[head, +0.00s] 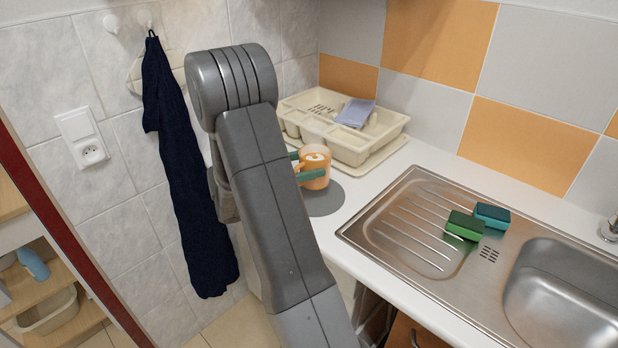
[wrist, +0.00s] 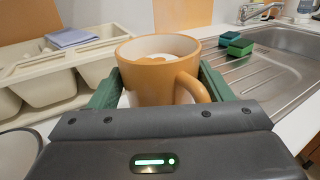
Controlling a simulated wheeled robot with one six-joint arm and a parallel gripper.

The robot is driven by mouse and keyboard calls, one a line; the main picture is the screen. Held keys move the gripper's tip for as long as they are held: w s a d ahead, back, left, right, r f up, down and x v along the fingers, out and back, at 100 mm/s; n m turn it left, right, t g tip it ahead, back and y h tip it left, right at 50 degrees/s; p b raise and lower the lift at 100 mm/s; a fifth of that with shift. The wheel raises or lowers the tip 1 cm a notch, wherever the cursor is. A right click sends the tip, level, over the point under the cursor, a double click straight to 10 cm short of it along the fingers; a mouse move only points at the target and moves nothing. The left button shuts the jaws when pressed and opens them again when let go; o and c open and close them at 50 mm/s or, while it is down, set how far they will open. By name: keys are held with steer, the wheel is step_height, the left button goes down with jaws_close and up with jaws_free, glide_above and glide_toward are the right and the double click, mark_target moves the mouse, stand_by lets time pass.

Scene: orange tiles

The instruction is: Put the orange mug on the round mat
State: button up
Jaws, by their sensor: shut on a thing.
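The orange mug (head: 314,166) is upright between the green fingers of my gripper (head: 305,166) in the head view. In the wrist view the mug (wrist: 160,72) fills the middle, with a finger on each side and its handle toward the lower right. My gripper (wrist: 158,92) is shut on the mug. The mug has a white inside with something brown and white in it. The round grey mat (head: 325,199) lies on the white counter, just below the mug in the head view. My arm hides part of the mat. I cannot tell whether the mug touches it.
A cream dish rack (head: 358,147) with a blue-grey cloth (head: 356,112) stands behind the mug. A steel sink and drainer (head: 400,235) lies to the right, with a green sponge (head: 464,225) and a teal sponge (head: 492,215). A dark towel (head: 185,180) hangs on the left wall.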

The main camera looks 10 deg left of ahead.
steer(key=shift+f, duration=1.9)
steer(key=shift+f, duration=0.1)
steer(key=o, duration=1.4)
steer(key=shift+s+a, duration=0.1)
steer(key=shift+a, duration=0.05)
steer(key=b+v, duration=0.1)
steer(key=v, duration=1)
steer(key=shift+s+a, duration=0.2)
steer(key=shift+a, duration=0.05)
